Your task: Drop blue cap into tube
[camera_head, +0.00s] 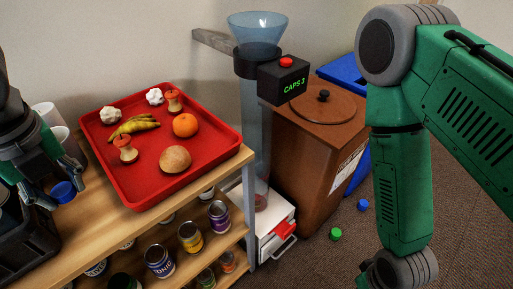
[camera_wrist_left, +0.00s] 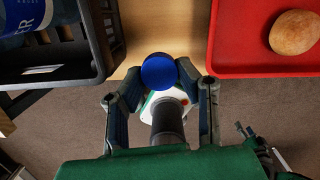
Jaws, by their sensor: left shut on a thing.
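The blue cap (camera_head: 63,192) is held between the fingertips of my left gripper (camera_head: 52,186) at the left of the head view. In the left wrist view the blue cap (camera_wrist_left: 159,71) sits between both fingers of the left gripper (camera_wrist_left: 159,76), above the gap between the crate and the tray. The clear tube (camera_head: 257,125) stands upright beyond the shelf's right end, with a bluish funnel (camera_head: 258,27) on top and a black box reading "CAPS 3" with a red button. My left gripper is far left of the tube. A green and dark grey arm of mine fills the right; its gripper is out of the head view.
A red tray (camera_head: 213,150) with fruit and crumpled paper lies on the wooden shelf. A black crate (camera_head: 32,237) stands at the left. Cans fill lower shelves. A brown lidded bin (camera_head: 312,150) stands beside the tube. Loose green (camera_head: 335,234) and blue caps lie on the floor.

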